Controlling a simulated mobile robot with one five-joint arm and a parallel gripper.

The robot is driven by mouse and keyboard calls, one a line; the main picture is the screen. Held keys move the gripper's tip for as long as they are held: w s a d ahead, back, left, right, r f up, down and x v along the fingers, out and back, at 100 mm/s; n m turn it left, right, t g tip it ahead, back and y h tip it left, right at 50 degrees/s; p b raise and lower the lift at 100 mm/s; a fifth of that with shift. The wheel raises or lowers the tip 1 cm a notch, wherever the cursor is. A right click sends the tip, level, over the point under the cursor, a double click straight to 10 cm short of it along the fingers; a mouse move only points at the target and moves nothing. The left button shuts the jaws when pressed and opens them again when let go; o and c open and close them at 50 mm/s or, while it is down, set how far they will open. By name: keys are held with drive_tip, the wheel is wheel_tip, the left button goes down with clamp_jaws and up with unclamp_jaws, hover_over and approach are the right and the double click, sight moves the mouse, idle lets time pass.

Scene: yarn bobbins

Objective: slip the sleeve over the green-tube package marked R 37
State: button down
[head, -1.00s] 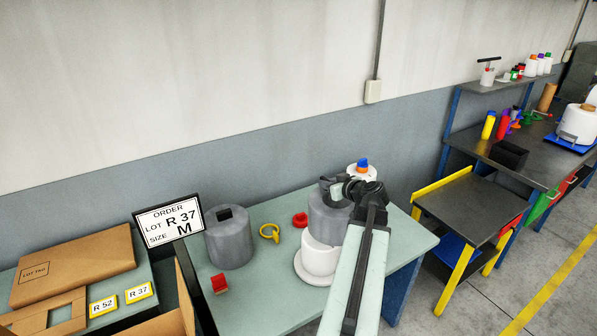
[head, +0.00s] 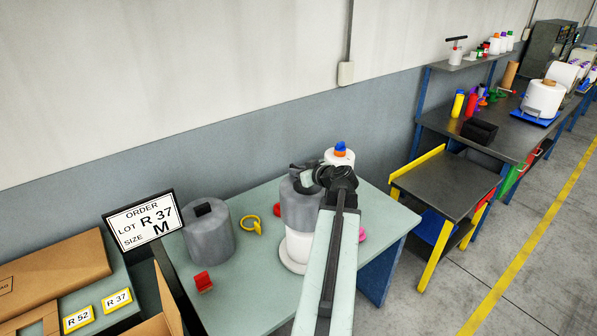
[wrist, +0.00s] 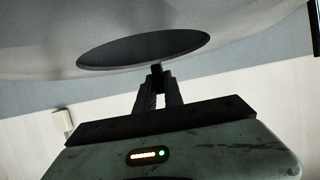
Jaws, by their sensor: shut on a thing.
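My gripper (head: 306,176) is shut on the grey sleeve (head: 299,211), at its top. The sleeve hangs upright in line with a white package (head: 298,246) standing on a pale round base (head: 287,265). The package's lower part shows below the sleeve; I cannot tell whether its top is inside. Its tube and any mark are hidden. In the wrist view, my fingers (wrist: 158,80) meet a grey curved surface with a dark oval. The order sign (head: 143,218) reads LOT R 37, SIZE M.
A red block (head: 203,282), a yellow ring (head: 251,224) and a red piece (head: 277,210) lie on the green table (head: 245,300). A white container with an orange and blue top (head: 340,153) stands behind my gripper. Labels R 52 (head: 78,319) and R 37 (head: 117,299) lie at left.

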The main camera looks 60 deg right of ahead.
drive_tip(key=shift+f, duration=0.1)
drive_tip(key=shift+f, duration=0.25)
drive_tip(key=shift+f, duration=0.1)
wheel_tip(320, 180, down, 16)
drive_tip(key=b, duration=1.6)
drive_tip(key=shift+r, duration=0.2)
drive_tip(key=shift+f+b, duration=0.35)
drive_tip(key=shift+b, duration=0.05)
drive_tip(key=c, duration=1.4)
unclamp_jaws()
drive_tip(key=shift+r, duration=0.1)
drive_tip(key=shift+o, duration=0.2)
drive_tip(key=shift+s, duration=0.15)
